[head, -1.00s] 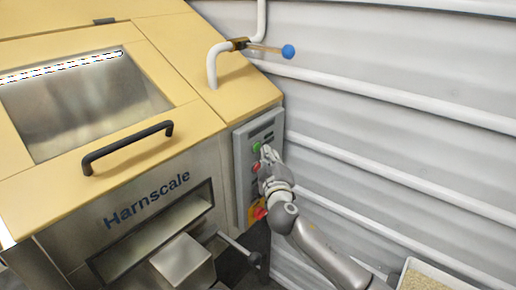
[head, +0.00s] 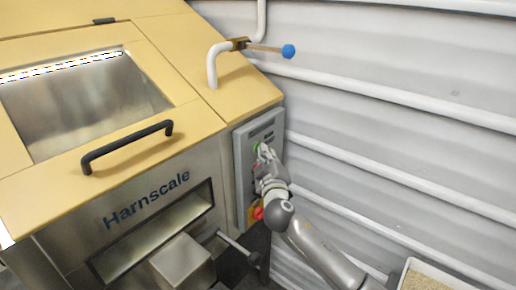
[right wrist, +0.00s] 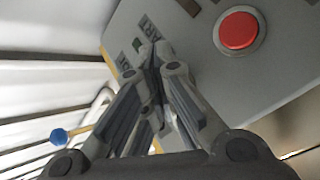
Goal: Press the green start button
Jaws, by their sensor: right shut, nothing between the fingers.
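The grey control panel (head: 243,165) is on the right end of the hopper machine. The green start button (head: 256,147) shows as a small patch of green near the panel's upper part. My right gripper (head: 263,150) is shut and empty, with its fingertips right at the green button; I cannot tell whether they touch it. My left gripper is not in view.
A red button (right wrist: 238,30) sits on the panel close to the fingers. A red and yellow switch (head: 257,212) is lower on the panel. A black handle (head: 127,147) and a blue-knobbed lever (head: 288,51) are on the machine. A corrugated wall (head: 400,130) stands close on the right.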

